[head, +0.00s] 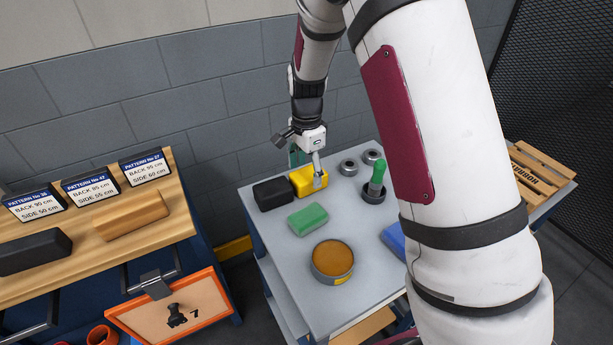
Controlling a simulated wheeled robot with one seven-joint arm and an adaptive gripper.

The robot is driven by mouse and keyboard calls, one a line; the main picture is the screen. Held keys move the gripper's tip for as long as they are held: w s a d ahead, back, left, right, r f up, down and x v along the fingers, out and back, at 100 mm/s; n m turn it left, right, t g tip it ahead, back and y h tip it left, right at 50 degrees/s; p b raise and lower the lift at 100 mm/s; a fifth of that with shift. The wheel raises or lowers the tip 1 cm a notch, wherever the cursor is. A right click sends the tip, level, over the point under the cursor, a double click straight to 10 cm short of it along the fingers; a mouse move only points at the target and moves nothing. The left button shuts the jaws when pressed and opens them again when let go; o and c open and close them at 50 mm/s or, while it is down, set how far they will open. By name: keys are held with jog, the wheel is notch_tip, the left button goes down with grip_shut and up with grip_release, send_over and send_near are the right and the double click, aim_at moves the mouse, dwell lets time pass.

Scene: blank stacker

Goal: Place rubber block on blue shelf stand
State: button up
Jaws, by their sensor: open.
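My gripper (317,172) is open and points down at the yellow block (304,187) at the back of a grey-topped stand with blue sides (288,276). One finger overlaps the block; I cannot tell whether they touch. A black block (273,194), which looks like rubber, lies just left of the yellow one. A green block (307,219) lies in front of them. Another black block (35,252) lies on the wooden bench at far left. No block is clearly labelled rubber. My arm hides part of the stand's right side.
The stand also holds a round tin (332,260), a green-handled tool in a dark cup (375,183), grey rings (348,167) and a partly hidden blue object (394,239). The wooden bench (128,235) carries a brown block (131,215) and pattern signs. A wooden pallet (534,172) is at right.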

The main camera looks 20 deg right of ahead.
aim_at(307, 173)
jog(key=s+r+n+t, duration=0.1)
jog(key=s+r+n, duration=0.35)
jog(key=r, duration=1.25)
jog(key=s+r+n+t, duration=0.1)
jog(key=s+r+n, duration=0.1)
jog(key=s, duration=0.6)
jog(key=s+r+n+t, duration=0.1)
jog(key=s+r+n, duration=0.1)
jog(key=s+n, duration=0.3)
jog(key=s+d+r+n+t, duration=0.1)
jog(key=s+n, duration=0.2)
jog(key=s, duration=0.9)
jog(key=shift+s+r+n+t, duration=0.15)
jog(key=shift+r+n+t, duration=0.15)
jog(key=shift+r+n, duration=0.1)
